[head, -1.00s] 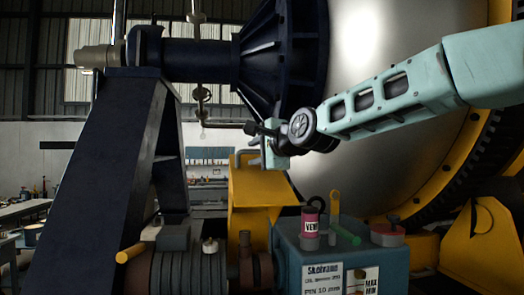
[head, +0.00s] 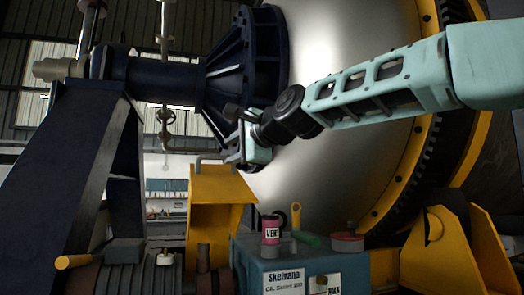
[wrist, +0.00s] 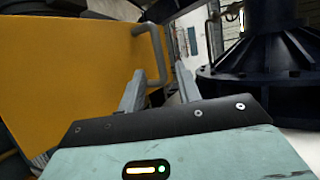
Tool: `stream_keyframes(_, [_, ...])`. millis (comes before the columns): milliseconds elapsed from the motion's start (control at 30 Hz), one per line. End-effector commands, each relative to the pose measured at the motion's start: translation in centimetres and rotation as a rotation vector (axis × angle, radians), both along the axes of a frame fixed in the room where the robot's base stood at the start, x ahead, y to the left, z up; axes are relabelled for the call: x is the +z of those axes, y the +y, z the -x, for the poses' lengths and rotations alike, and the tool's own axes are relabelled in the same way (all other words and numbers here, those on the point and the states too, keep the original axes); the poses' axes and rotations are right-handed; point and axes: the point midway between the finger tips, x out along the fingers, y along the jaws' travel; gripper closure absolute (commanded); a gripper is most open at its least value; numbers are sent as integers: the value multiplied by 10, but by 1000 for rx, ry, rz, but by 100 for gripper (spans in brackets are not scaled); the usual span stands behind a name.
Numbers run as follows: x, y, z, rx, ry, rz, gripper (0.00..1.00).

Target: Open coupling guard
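The coupling guard is a yellow box-like cover (head: 219,183) standing at the centre left in the head view; it fills the upper left of the wrist view (wrist: 65,65). A grey bar handle (wrist: 156,45) is fixed to it and also shows on its top in the head view (head: 208,158). My gripper (wrist: 158,88) is open, with its two grey fingers spread. The handle's near end appears between the fingers in the wrist view; contact cannot be told. In the head view my gripper (head: 233,157) is just right of the handle.
A blue tank (head: 285,262) with a pink vent can (head: 270,230) and a red cap (head: 347,241) stands in front. A dark flanged cone (head: 243,70) and large metal drum (head: 330,40) are behind my arm. A dark stand (head: 65,170) is at left.

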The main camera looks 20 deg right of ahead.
Motion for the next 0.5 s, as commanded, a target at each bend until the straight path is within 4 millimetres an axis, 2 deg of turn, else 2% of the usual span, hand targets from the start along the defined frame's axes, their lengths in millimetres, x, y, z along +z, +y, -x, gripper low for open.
stream_keyframes(33, [-6, -3, 5, -4, -5, 2, 66])
stream_keyframes(167, [-4, -5, 18, 4, -8, 3, 66])
stream_keyframes(500, [10, -25, 70, 7, -8, 2, 66])
